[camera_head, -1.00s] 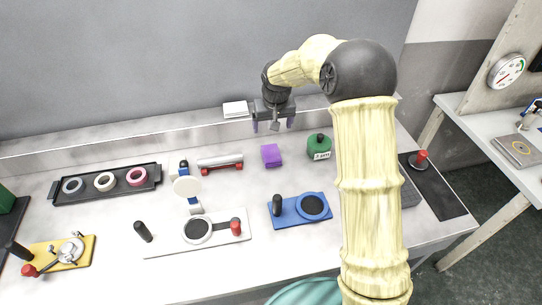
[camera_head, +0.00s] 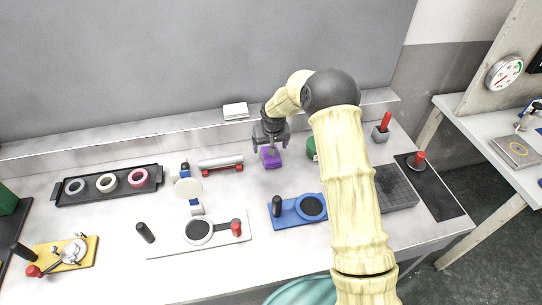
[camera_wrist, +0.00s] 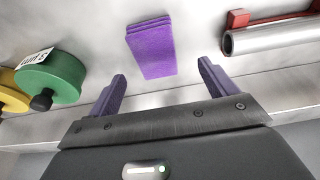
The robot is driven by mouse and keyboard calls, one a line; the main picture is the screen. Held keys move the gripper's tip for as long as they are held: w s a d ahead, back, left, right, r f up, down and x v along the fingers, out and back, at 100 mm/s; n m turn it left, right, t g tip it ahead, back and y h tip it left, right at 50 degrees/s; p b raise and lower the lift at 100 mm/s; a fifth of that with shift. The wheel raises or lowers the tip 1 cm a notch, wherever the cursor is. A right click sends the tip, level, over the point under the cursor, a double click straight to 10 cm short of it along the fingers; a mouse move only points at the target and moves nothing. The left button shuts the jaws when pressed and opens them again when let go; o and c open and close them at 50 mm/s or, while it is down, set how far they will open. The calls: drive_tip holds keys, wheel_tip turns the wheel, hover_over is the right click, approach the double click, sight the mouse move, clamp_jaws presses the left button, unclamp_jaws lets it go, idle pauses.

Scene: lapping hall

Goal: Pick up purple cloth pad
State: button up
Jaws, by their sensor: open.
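The purple cloth pad (camera_head: 271,161) lies on the light bench top, below my gripper (camera_head: 270,149) in the head view. In the wrist view the purple cloth pad (camera_wrist: 151,48) looks like a small folded stack with layered edges. It sits beyond the fingertips, centred a little left of the middle of the gap. My gripper (camera_wrist: 164,80) is open, with its two purple fingers apart and nothing between them. The fingers do not appear to touch the pad.
A green round container (camera_wrist: 52,77) lies left of the pad in the wrist view, with a yellow one (camera_wrist: 12,92) beyond it. A grey roller with red supports (camera_head: 221,163) stands to the pad's left in the head view. A blue plate (camera_head: 290,216) lies nearer me.

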drive_tip(key=x, duration=0.1)
drive_tip(key=p+x, duration=0.1)
drive_tip(key=x, duration=0.2)
drive_tip(key=shift+d, duration=0.3)
drive_tip(key=shift+w+f+p, duration=0.2)
drive_tip(key=shift+f+p, duration=0.1)
drive_tip(key=shift+f, duration=0.25)
drive_tip(key=shift+f+b, duration=0.25)
drive_tip(key=shift+b, duration=0.05)
idle(0.5)
drive_tip(key=c, duration=1.1)
